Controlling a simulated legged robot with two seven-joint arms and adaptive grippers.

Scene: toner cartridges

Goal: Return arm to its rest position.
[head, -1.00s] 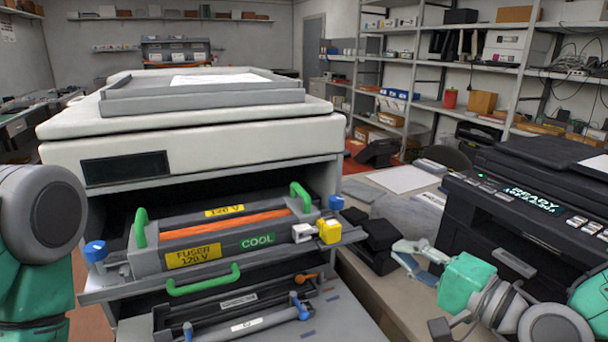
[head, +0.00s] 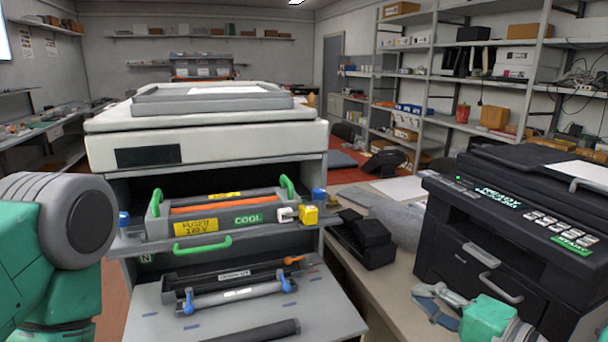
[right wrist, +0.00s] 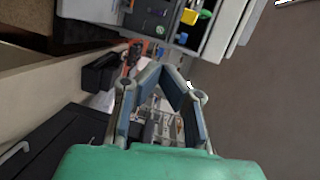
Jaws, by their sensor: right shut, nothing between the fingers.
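My right gripper (head: 437,302) is low at the right in the head view, in front of the black printer (head: 480,225) and partly cut by the lower edge. In the right wrist view its blue-grey fingers (right wrist: 165,72) meet at the tips, shut and empty. It is apart from the large white printer (head: 225,150) on the left. My left arm shows at the left edge of the head view, but its gripper is out of the picture.
The fuser unit (head: 215,213) sits on the white printer's shelf. Below it, a grey tray (head: 225,322) carries a bar with blue ends (head: 235,293) and a dark roller (head: 250,332). A black desk device (head: 367,243) stands between the printers. Shelves line the back right.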

